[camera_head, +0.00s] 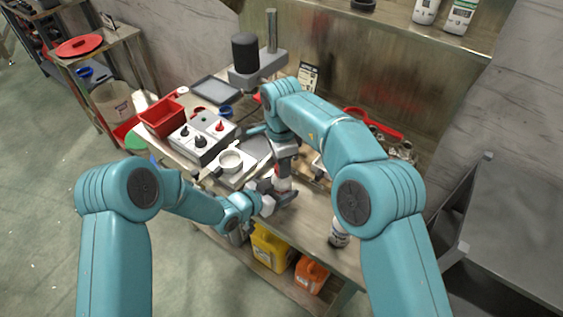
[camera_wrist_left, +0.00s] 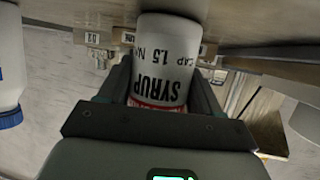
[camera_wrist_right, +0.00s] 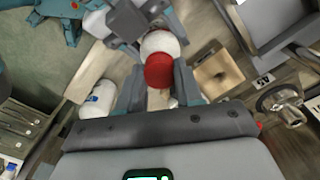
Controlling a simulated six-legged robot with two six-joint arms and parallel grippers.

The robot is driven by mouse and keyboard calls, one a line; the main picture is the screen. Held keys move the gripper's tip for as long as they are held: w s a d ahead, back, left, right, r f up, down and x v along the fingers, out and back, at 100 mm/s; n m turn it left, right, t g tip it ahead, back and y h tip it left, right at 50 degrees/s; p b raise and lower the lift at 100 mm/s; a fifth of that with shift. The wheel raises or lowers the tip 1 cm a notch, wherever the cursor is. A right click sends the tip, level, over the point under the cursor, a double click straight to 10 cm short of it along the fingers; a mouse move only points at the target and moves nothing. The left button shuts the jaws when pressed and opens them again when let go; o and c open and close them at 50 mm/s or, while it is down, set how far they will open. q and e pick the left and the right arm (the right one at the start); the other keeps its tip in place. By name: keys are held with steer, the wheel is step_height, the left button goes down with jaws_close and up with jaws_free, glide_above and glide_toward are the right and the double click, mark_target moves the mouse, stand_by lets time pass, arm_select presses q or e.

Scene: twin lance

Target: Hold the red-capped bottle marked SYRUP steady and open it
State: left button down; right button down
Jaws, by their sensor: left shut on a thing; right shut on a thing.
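The SYRUP bottle, white with black lettering, shows upside down between my left gripper's fingers in the left wrist view (camera_wrist_left: 165,60). My left gripper (camera_head: 270,196) is shut on its body, low over the workbench. In the right wrist view the red cap (camera_wrist_right: 158,70) lies between the fingertips of my right gripper (camera_wrist_right: 160,88), with the white bottle (camera_wrist_right: 160,43) right behind it. My right gripper (camera_head: 283,170) is shut on the cap from above. Whether the cap is still seated on the bottle, and whether the base touches the bench, I cannot tell.
A white bottle (camera_head: 339,232) stands near the bench's front right. A grey control box with knobs (camera_head: 203,138), a red bin (camera_head: 162,116) and a white round dish (camera_head: 230,160) are to the left. Yellow (camera_head: 270,248) and orange (camera_head: 311,275) containers stand on the lower shelf.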

steer(key=n, duration=1.5)
steer(key=shift+r+n, duration=0.1)
steer(key=shift+n, duration=0.2)
steer(key=c, duration=0.7)
jaws_free()
steer(key=shift+c, duration=0.2)
